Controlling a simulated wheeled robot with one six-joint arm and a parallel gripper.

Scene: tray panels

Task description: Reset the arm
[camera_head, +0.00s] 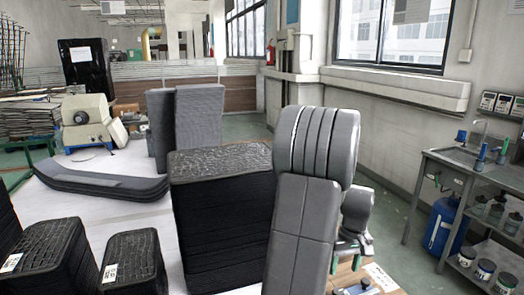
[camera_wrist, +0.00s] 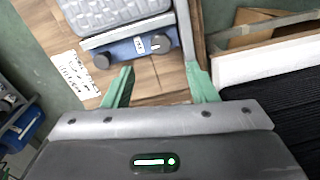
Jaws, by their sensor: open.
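My grey arm (camera_head: 305,215) rises in the front middle of the head view, bent at a thick rounded joint. My gripper (camera_head: 350,245) hangs low behind it, partly hidden by the arm. In the wrist view my gripper (camera_wrist: 160,68) shows two green fingers spread wide apart, with nothing held between them. A white paper with writing (camera_wrist: 76,74) lies to the left of the fingers.
Tall stacks of dark panels (camera_head: 225,230) stand left of my arm, with smaller black stacks (camera_head: 135,262) at the front left. Grey curved panels (camera_head: 105,183) lie on a white surface. A metal bench (camera_head: 455,160) with bottles stands at the right. Green floor (camera_head: 395,215) between is clear.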

